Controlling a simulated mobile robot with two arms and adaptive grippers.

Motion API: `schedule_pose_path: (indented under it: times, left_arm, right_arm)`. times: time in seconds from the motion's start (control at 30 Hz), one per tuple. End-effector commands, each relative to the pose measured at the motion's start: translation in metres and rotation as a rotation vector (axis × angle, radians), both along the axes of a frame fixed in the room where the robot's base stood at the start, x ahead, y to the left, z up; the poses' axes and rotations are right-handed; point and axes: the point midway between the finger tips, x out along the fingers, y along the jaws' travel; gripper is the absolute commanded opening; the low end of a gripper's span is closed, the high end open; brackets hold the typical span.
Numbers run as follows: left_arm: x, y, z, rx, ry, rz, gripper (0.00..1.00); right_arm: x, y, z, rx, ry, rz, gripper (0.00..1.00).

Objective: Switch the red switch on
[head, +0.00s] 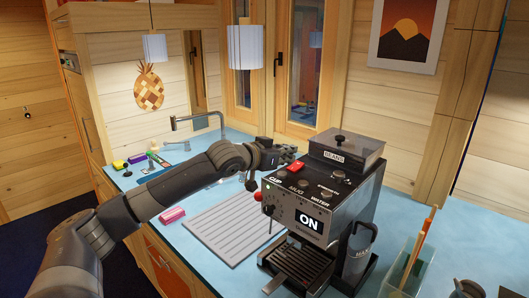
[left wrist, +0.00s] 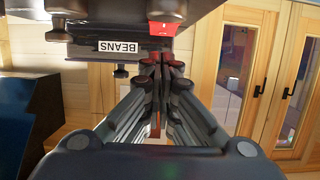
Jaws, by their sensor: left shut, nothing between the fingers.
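The black coffee machine (head: 330,205) stands on the blue counter, with a large ON label on its front. The red switch (head: 295,165) sits on its top panel, towards the left edge; in the left wrist view the red switch (left wrist: 162,29) shows at the top, just past the fingertips. My left gripper (head: 280,156) is shut and empty beside the switch, at the machine's back left. In the left wrist view its fingertips (left wrist: 165,60) are together, close to the switch; I cannot tell whether they touch it. My right gripper is not in view.
A red ball-ended lever (head: 258,196) sticks out at the machine's left side. A grey ridged mat (head: 225,228), a pink block (head: 172,215) and a tap (head: 200,122) lie to the left. A container with sticks (head: 408,275) is at right.

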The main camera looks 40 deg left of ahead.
Motion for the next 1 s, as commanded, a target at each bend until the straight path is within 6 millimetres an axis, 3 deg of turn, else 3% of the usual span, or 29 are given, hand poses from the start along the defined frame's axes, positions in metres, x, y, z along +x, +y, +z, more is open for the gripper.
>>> schedule_pose_path:
  times: [0.03, 0.13, 0.2, 0.5, 1.0]
  left_arm:
    - [0.001, 0.0, 0.011, 0.0, 0.0, 0.0, 0.0]
    - [0.002, 0.0, 0.02, 0.0, 0.0, 0.001, 0.0]
    - [-0.01, 0.003, 0.008, 0.004, 0.002, 0.002, 0.0]
    - [-0.052, 0.005, 0.012, 0.008, 0.001, 0.001, 0.0]
    - [-0.092, 0.009, 0.019, 0.005, 0.0, 0.002, 0.0]
  right_arm:
    - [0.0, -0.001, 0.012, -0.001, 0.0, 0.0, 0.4]
    - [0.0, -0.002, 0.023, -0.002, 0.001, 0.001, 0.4]
    - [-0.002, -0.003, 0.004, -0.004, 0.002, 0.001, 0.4]
    - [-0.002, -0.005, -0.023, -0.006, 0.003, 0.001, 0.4]
    - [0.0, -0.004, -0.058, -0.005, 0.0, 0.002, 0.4]
